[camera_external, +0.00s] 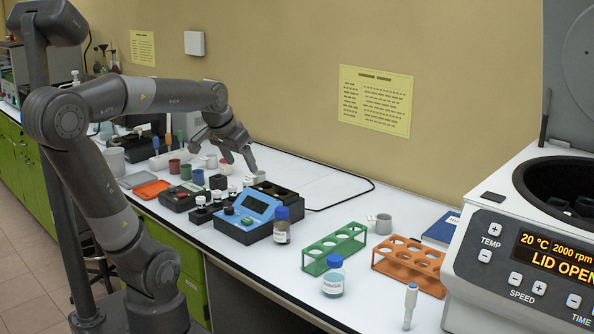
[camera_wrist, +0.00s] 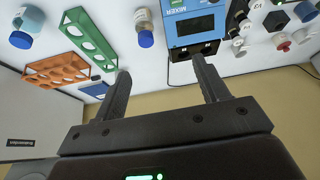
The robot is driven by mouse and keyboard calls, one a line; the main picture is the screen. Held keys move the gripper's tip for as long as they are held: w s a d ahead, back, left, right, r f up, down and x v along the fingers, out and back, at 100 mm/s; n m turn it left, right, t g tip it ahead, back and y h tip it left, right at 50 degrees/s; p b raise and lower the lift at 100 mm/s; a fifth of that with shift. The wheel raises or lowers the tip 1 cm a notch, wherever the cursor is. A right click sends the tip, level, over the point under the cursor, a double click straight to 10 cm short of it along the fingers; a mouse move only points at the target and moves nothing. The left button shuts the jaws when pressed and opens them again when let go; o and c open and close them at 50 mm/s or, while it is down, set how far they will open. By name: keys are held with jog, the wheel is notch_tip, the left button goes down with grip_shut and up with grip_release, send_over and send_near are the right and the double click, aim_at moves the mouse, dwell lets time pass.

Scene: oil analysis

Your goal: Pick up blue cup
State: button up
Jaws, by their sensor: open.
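The blue cup (camera_external: 198,176) is small and stands on the white bench in the external view, beside a green cup (camera_external: 186,171) and a red cup (camera_external: 174,166).
A blue mixer (camera_external: 250,210) and a blue-capped bottle (camera_external: 281,225) stand near the front edge. Green (camera_external: 333,247) and orange (camera_external: 409,262) racks stand right of them. A large centrifuge (camera_external: 520,225) has its lid open. Bare bench lies behind the green rack.

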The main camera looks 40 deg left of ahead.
jog(key=w+a+n, duration=0.1)
jog(key=w+a, duration=0.9)
jog(key=a, duration=0.1)
jog(key=n+g+y, duration=0.1)
jog(key=n, duration=0.2)
send_over(198, 178)
jog(key=s, duration=0.2)
notch_tip(198, 178, down, 15)
jog(key=x, duration=0.9)
jog(key=shift+a+f, duration=0.35)
jog(key=shift+c, duration=0.5)
jog(key=c, duration=1)
jog(key=shift+o, duration=0.2)
